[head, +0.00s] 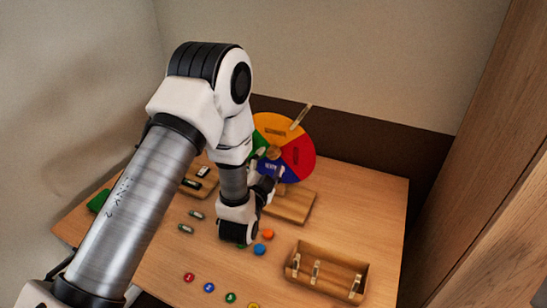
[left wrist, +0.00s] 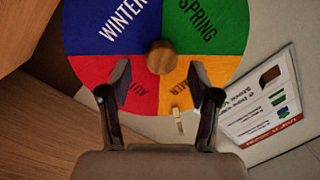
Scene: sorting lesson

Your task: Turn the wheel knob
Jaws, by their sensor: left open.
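The season wheel (head: 299,152) stands upright on a wooden base (head: 293,207), with orange at the top, red right, blue at the bottom and green left in the head view. Its round wooden knob (left wrist: 161,56) is at the wheel's centre in the left wrist view (left wrist: 205,45), where WINTER and SPRING are readable. My left gripper (left wrist: 160,86) is open, with one finger on each side below the knob in that view. No contact with the knob is visible. In the head view my left gripper (head: 268,168) is close in front of the wheel and partly covers it. My right gripper is not in view.
A wooden box (head: 325,272) with compartments is at the front right of the table (head: 378,205). Several coloured discs (head: 231,297) lie along the front. A light pointer (head: 301,117) crosses the wheel's upper rim.

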